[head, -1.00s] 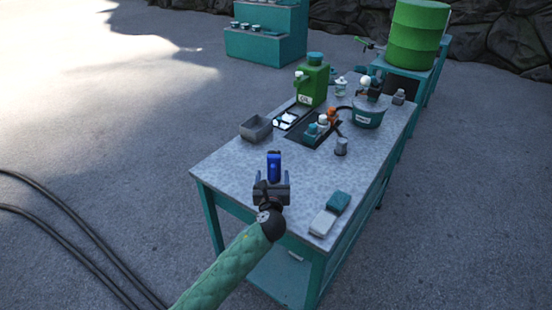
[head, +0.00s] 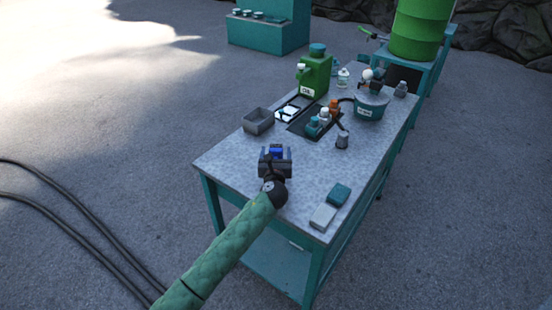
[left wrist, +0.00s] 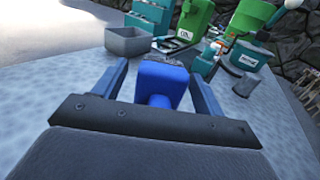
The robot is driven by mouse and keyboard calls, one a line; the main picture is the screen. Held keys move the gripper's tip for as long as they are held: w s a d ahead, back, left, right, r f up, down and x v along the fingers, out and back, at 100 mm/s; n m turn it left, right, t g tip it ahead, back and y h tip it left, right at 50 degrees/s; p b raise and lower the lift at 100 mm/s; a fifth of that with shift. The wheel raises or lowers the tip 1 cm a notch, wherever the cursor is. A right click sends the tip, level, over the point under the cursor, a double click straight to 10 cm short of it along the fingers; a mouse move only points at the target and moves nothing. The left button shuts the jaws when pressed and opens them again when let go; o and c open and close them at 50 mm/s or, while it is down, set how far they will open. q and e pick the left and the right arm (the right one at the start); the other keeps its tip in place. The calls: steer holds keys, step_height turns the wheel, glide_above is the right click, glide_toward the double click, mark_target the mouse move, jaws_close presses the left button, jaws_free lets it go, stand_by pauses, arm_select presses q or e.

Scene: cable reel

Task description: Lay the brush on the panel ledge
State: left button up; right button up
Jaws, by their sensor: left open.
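A blue block-like thing with a grey, rough top, which looks like the brush (head: 276,151), is on the near left of the workbench. It also shows in the left wrist view (left wrist: 160,82), with its blue end toward me. My left gripper (head: 275,155) is open, with one finger on each side of the blue thing; the left wrist view shows gaps at both sides. The gripper hides its lower part in the head view. A teal panel (head: 268,33) with a ledge carrying several small round things stands at the back. My right gripper is not in view.
On the workbench (head: 235,165) are a grey bin (head: 258,121), green can (head: 314,75), teal pot (head: 369,105), small bottles, a grey cup (head: 342,140) and two blocks (head: 331,207). A green drum (head: 422,30) stands behind. Floor is open between bench and panel.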

arm_select(q)
steer(key=shift+c, duration=0.4)
steer(key=c, duration=1)
steer(key=shift+c, duration=0.3)
